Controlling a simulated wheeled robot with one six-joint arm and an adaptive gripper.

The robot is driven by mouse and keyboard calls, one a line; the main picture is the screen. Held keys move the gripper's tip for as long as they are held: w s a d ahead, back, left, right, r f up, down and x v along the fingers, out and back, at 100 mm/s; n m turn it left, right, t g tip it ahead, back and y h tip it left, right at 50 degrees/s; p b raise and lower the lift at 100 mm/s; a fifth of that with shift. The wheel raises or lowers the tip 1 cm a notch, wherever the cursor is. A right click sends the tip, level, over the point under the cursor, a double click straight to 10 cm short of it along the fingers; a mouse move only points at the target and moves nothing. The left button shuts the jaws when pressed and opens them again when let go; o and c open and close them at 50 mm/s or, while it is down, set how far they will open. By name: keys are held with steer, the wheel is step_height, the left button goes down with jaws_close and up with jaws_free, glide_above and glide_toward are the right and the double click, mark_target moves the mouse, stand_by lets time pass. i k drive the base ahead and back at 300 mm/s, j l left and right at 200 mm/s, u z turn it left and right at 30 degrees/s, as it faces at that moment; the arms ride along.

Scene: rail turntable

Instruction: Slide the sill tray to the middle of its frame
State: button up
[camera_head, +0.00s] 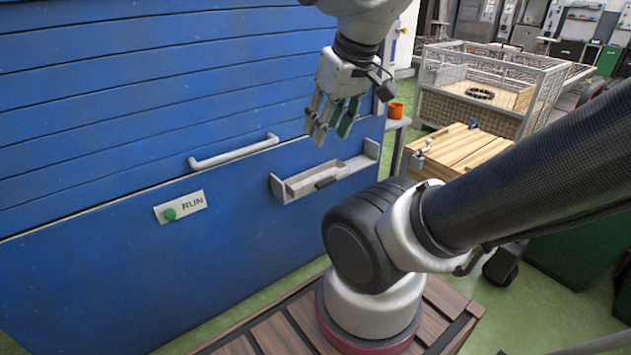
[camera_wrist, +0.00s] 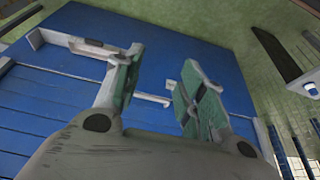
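The sill tray (camera_head: 306,187) is a shallow pale tray with a dark grip on its front. It sits in a long pale frame (camera_head: 363,162) on the blue panel, toward the left end, with a gap to its right. My gripper (camera_head: 333,124) hangs above the frame, apart from the tray, with its fingers pointing down. In the wrist view my gripper (camera_wrist: 157,80) is open and empty between green-padded fingers. The tray (camera_wrist: 88,49) shows at the upper left there, partly hidden by a finger.
A white bar handle (camera_head: 235,152) and a RUN plate (camera_head: 180,206) with a green button are on the blue panel (camera_head: 110,120), left of the frame. An orange cup (camera_head: 395,110) stands to the right. A wooden crate (camera_head: 455,150) and a mesh cage (camera_head: 490,85) stand farther right.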

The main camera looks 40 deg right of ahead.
mark_target(321, 176)
steer(key=i+l+u, duration=0.15)
steer(key=l, duration=0.3)
steer(key=i+l+u, duration=0.15)
steer(key=l, duration=0.35)
steer(key=l+u, duration=0.15)
steer(key=l, duration=0.3)
